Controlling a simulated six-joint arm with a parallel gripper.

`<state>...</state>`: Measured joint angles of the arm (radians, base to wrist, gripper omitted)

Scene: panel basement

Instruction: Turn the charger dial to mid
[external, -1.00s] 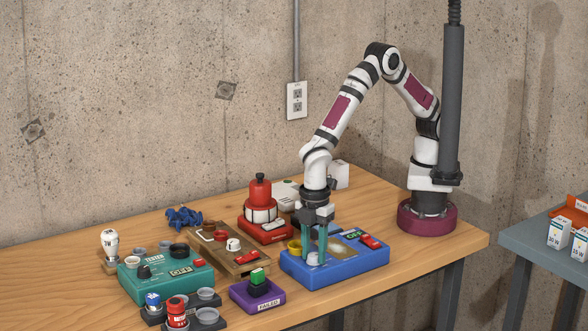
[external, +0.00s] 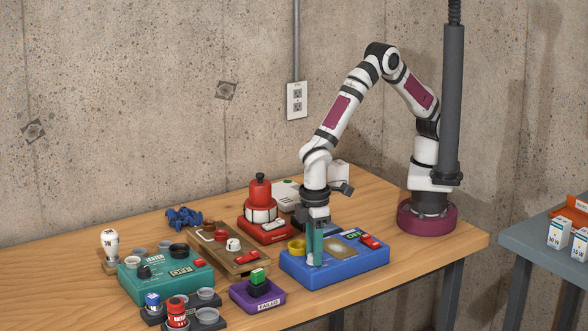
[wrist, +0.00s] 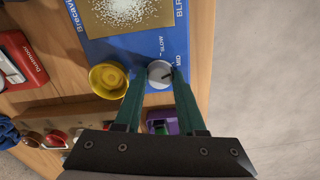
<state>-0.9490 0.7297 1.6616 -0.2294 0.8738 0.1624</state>
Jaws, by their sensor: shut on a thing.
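The blue box (external: 345,272), taken as the charger, sits at the table's front edge. Its grey round dial (wrist: 159,74) shows in the wrist view between the tips of my green fingers. My gripper (external: 315,261) points down and is shut on the dial, one finger on each side. A dark pointer mark on the dial faces right and slightly up, toward the printed MID label; its exact alignment is hard to tell. In the external view my fingers mostly hide the dial.
A yellow ring-shaped part (wrist: 109,80) is on the box beside the dial. A red switch (external: 370,241) is on its right side.

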